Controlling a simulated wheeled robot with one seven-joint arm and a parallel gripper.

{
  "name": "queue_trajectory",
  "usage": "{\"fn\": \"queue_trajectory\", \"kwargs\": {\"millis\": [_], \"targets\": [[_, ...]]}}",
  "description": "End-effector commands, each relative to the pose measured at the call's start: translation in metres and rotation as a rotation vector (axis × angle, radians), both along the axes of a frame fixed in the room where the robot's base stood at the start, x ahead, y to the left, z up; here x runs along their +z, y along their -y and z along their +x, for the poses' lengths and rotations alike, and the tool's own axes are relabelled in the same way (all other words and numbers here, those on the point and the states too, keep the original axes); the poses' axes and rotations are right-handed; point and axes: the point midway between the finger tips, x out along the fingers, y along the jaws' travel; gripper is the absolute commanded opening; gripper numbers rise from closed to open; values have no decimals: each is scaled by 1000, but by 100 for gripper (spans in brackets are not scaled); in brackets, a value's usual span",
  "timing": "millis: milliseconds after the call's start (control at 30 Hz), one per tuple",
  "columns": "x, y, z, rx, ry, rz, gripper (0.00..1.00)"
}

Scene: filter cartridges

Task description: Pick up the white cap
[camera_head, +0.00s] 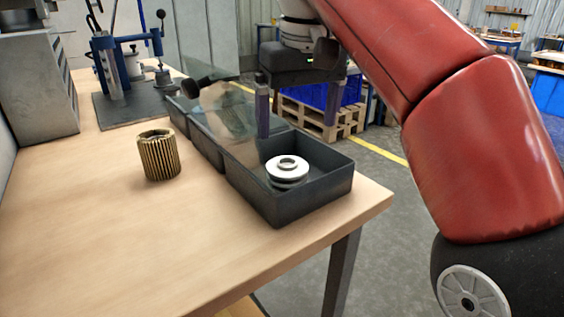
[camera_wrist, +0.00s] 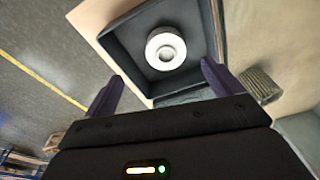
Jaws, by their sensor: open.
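The white cap (camera_head: 287,169) is a round disc with a hole in its middle. It lies in the nearest compartment of the dark bin (camera_head: 320,196) and looks stacked on another cap or disc. In the wrist view the white cap (camera_wrist: 165,48) shows from above, beyond my fingertips and between their lines. My gripper (camera_head: 298,112) is open and empty, above the bin and behind the cap. Its two purple fingers also show apart in the wrist view (camera_wrist: 162,75).
A ribbed brass-coloured cartridge (camera_head: 159,156) stands on the wooden table (camera_head: 100,230) left of the bins. More dark bins run behind, with a tilted clear panel (camera_head: 222,110) over them. A blue press (camera_head: 125,75) stands at the back. The table's front left is clear.

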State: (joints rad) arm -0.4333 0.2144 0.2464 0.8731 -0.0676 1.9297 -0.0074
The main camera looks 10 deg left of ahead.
Motion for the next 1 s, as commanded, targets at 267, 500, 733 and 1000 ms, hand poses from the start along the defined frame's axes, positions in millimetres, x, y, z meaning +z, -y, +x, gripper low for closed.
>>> {"fn": "queue_trajectory", "kwargs": {"millis": [267, 500, 733, 1000], "targets": [[-19, -9, 2, 19, -14, 0, 92], [-51, -14, 6, 18, -14, 0, 92], [-74, -16, 9, 18, -13, 2, 92], [-74, -17, 9, 18, -12, 3, 88]]}}
